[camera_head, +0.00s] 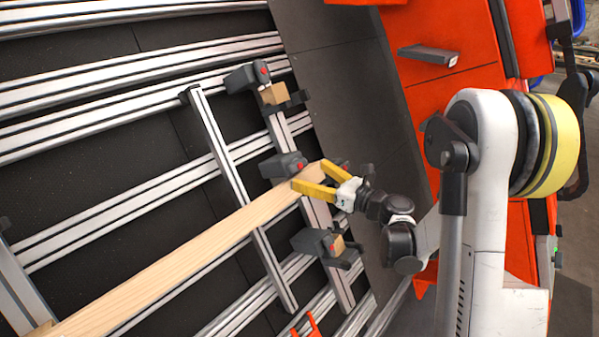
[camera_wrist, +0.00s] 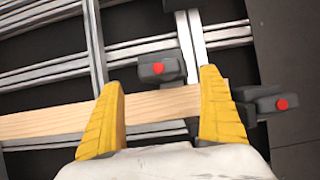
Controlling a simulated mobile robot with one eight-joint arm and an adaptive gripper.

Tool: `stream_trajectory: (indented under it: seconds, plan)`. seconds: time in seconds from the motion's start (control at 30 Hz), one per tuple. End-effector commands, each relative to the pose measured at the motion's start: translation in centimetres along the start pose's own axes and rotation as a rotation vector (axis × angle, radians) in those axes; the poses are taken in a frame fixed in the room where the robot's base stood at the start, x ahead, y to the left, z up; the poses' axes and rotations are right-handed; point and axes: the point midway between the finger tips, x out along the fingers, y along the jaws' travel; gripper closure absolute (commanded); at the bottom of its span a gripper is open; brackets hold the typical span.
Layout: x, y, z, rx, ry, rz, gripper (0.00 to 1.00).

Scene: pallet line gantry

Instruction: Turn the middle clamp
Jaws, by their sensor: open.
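The middle clamp (camera_head: 280,165) is a dark grey block with a red spot, at the right end of a long wooden plank (camera_head: 190,252). In the wrist view a grey clamp block with a red spot (camera_wrist: 160,69) stands just above the plank (camera_wrist: 165,103), between my fingers in the picture. My gripper (camera_head: 308,175) is open, with yellow fingers near the plank's end beside the middle clamp. In the wrist view my gripper (camera_wrist: 161,80) spans across the plank; I cannot tell whether the fingers touch anything. Part of the clamp area is hidden behind my fingers.
An upper clamp (camera_head: 245,78) and a lower clamp (camera_head: 312,241) stand along the same rail, each by a small wooden block. Another grey part with a red spot (camera_wrist: 266,105) lies right of my fingers. Aluminium rails cross the dark bed. An orange frame (camera_head: 440,95) stands at right.

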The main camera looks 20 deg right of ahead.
Motion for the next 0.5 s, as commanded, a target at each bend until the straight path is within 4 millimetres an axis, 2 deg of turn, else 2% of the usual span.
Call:
stream_trajectory:
  seconds: [0.1, 0.2, 0.5]
  plan:
    - [2.1, 0.1, -0.1, 0.001, 0.0, 0.002, 0.1]
    - [3.3, 0.0, -0.1, 0.001, -0.001, 0.001, 0.1]
    - [4.2, 0.0, 0.0, 0.002, -0.001, -0.001, 0.1]
